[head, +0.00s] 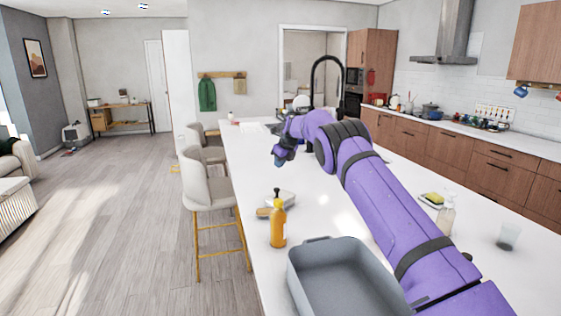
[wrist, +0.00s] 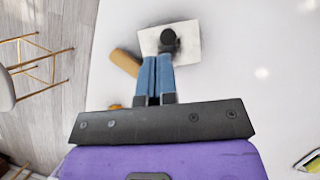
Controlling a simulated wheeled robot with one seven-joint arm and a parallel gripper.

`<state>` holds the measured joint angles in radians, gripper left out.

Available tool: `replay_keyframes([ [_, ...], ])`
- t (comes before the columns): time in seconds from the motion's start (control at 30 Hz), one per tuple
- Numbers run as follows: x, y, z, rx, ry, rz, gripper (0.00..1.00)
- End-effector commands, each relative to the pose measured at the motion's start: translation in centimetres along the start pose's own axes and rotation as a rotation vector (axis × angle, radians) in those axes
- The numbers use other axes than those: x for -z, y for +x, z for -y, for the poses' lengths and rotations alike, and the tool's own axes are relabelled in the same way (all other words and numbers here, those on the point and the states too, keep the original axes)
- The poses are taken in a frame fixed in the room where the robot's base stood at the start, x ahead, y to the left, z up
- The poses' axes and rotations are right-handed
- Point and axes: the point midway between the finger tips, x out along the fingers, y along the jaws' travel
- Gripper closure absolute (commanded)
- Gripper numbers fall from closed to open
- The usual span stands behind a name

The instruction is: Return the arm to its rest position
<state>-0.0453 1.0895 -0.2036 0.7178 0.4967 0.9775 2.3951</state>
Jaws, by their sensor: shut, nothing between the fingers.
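My purple arm reaches forward over the white island counter in the head view, and my gripper (head: 278,161) is at its far end, above the counter. In the wrist view my gripper (wrist: 156,62) shows its two blue fingers side by side, shut with nothing between them. Beyond them a white dish (wrist: 188,42) and a brown board (wrist: 125,62) lie on the counter. A dark shape overlaps the dish; I cannot tell what it is.
An orange pump bottle (head: 278,226) and a grey basin (head: 330,243) stand on the counter below my arm. A clear soap bottle (head: 447,214), a sponge (head: 433,197) and a glass (head: 508,238) are at right. Chairs (head: 205,192) line the left edge. A black faucet (head: 326,60) rises behind.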

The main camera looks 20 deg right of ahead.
Motion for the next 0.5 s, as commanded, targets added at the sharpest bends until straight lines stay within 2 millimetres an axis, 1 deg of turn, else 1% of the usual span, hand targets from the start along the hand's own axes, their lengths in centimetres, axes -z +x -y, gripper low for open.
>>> replay_keyframes([
  [0.03,0.0,-0.6,0.0,0.001,0.000,0.001,1.00],
  [0.17,0.0,-1.3,0.0,0.000,-0.002,0.000,1.00],
  [0.27,-0.1,-2.5,0.0,0.003,-0.022,0.002,1.00],
  [0.37,-0.1,-4.7,-0.2,0.007,-0.074,0.003,1.00],
  [0.47,0.0,-7.8,-0.5,0.015,-0.156,0.003,1.00],
  [0.5,0.1,-9.2,-0.7,0.017,-0.192,0.003,1.00],
])
